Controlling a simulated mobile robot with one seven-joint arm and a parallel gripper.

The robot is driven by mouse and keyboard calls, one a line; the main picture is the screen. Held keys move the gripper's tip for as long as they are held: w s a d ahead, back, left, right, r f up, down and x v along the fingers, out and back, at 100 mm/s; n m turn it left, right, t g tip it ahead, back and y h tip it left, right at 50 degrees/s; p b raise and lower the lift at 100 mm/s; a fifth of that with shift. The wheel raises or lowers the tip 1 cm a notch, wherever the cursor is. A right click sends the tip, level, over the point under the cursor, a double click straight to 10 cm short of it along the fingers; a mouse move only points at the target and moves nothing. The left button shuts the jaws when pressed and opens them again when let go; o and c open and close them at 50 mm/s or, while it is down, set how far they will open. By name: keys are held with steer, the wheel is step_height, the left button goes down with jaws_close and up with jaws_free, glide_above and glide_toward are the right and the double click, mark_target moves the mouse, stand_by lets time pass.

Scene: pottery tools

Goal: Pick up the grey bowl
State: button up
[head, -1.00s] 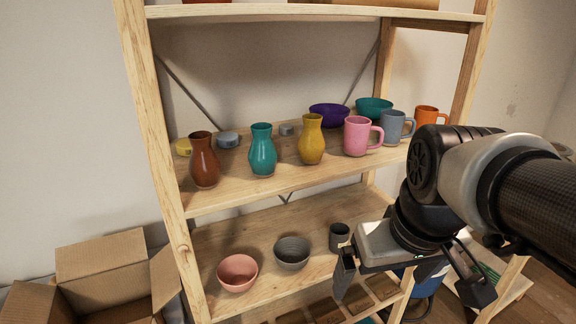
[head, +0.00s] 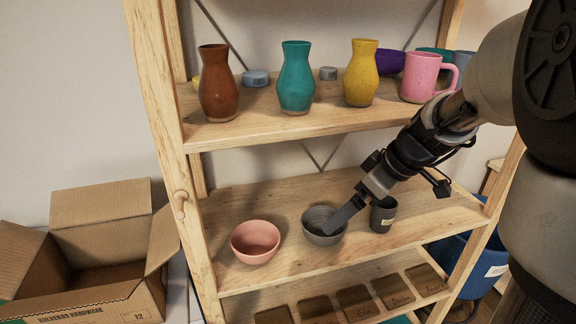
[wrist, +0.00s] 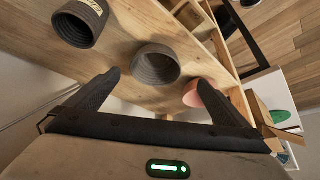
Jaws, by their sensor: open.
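The grey bowl (head: 315,235) stands upright on the middle shelf, between a pink bowl and a dark grey cup. My gripper (head: 338,222) reaches down from the upper right, and a finger overlaps the bowl's opening in the head view. Whether it touches the bowl cannot be told there. In the wrist view, the grey bowl (wrist: 156,66) lies ahead, between the lines of the two spread fingers. My gripper (wrist: 158,92) is open, with nothing between its fingers.
The pink bowl (head: 255,242) is left of the grey bowl, and the dark grey cup (head: 383,214) is close on its right. The shelf above holds several vases and mugs, including a yellow vase (head: 361,75). An open cardboard box (head: 100,300) is at lower left.

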steer(key=b, duration=0.1)
glide_toward(316, 232)
steer(key=shift+s+d+f, duration=0.15)
steer(key=shift+s+f, duration=0.1)
steer(key=shift+s, duration=0.15)
steer(key=b+x, duration=0.1)
steer(key=x, duration=0.4)
steer(key=shift+w+a+f+b, duration=0.15)
steer(key=shift+w+a+b, duration=0.2)
steer(key=shift+w, duration=0.2)
steer(key=c, duration=1)
